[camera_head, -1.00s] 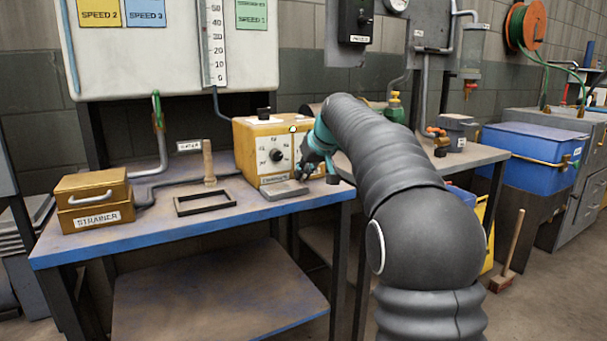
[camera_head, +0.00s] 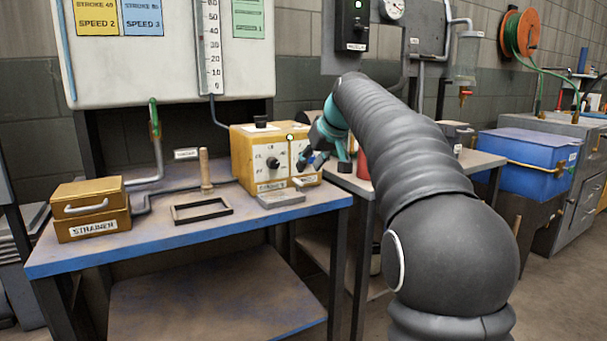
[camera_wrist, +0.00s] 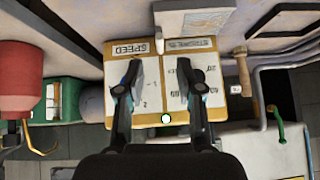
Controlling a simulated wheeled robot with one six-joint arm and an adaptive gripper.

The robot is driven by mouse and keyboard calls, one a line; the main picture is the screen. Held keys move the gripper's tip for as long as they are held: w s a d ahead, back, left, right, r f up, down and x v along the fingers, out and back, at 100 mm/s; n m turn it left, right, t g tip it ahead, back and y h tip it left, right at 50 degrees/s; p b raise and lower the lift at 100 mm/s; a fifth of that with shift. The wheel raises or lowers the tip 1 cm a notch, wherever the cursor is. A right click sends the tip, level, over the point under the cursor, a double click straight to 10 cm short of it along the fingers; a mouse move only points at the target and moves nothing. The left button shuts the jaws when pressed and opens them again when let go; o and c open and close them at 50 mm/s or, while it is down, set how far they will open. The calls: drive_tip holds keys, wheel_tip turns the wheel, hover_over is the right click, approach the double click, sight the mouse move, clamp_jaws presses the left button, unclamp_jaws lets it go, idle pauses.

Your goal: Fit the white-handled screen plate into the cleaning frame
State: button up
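A yellow strainer box (camera_head: 90,209) stands at the left end of the blue-edged bench, with a white handle (camera_head: 85,208) on its upper front. Whether a screen plate belongs to that handle, I cannot tell. An empty dark rectangular frame (camera_head: 202,210) lies flat on the bench to the right of the box; it looks like the cleaning frame. My gripper (camera_head: 325,160) is in the air by the right side of the yellow control box, far right of both. In the wrist view my gripper (camera_wrist: 160,78) has its two fingers apart with nothing held between them.
The yellow control box (camera_head: 257,158) has dials and also fills the middle of the wrist view (camera_wrist: 152,108). A grey slab (camera_head: 280,200) lies before it. A wooden post (camera_head: 205,170) and a pipe (camera_head: 158,160) stand behind the frame. The bench front is clear.

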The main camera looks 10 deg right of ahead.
drive_tip(key=v, duration=0.4)
drive_tip(key=shift+s+r, duration=0.2)
drive_tip(key=shift+r, duration=0.1)
drive_tip(key=shift+s, duration=0.15)
drive_tip(key=s+a+f+m+h, duration=0.1)
drive_tip(key=s+f, duration=0.2)
drive_tip(key=s, duration=0.4)
drive_tip(key=s+a+f+g, duration=0.1)
drive_tip(key=s+a+f, duration=0.15)
drive_tip(key=s, duration=0.45)
drive_tip(key=s+f+m+h, duration=0.1)
drive_tip(key=s+f, duration=0.3)
drive_tip(key=s, duration=0.2)
drive_tip(key=s+f+m+g, duration=0.1)
drive_tip(key=s+f, duration=1.5)
drive_tip(key=s, duration=0.1)
drive_tip(key=shift+s+a+h, duration=0.4)
